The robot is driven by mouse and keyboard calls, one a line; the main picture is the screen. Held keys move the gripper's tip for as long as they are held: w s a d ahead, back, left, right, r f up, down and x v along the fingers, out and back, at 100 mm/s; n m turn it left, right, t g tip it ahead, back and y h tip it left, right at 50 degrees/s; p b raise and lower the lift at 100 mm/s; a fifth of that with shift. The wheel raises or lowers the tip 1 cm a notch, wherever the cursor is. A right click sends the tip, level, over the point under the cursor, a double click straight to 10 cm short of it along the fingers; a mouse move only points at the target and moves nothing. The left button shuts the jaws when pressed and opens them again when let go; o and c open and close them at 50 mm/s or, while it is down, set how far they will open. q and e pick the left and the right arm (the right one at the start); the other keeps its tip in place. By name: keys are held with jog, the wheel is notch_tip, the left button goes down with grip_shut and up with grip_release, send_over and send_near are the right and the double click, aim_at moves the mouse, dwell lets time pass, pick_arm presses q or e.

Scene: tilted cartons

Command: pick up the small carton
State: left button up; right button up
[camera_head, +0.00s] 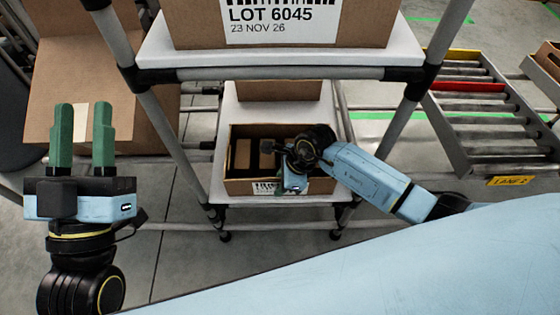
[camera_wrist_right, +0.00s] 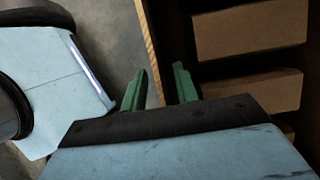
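On the lower shelf stands an open carton (camera_head: 236,186) with a label on its front. Several small brown cartons (camera_head: 243,153) stand in it; I cannot tell which is the task's one. They also show in the right wrist view (camera_wrist_right: 250,30). My right gripper (camera_wrist_right: 160,88) is open, its green fingers apart at the open carton's wall (camera_wrist_right: 150,50). The wall's edge runs between the fingers, apparently without a grip on it. In the head view the right gripper (camera_head: 292,183) is over the carton's right part, its fingers mostly hidden. My left gripper (camera_head: 82,135) is open and empty, fingers up, at the left.
The upper shelf (camera_head: 280,62) carries a large carton (camera_head: 280,35) marked LOT 6045. Another carton (camera_head: 280,90) sits behind the open one. Rack posts (camera_head: 408,105) flank the shelves. A big brown carton (camera_head: 95,75) stands at left, a roller conveyor (camera_head: 480,100) at right.

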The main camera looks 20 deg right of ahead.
grip_shut()
jog(key=shift+r, duration=0.1)
dwell(0.4)
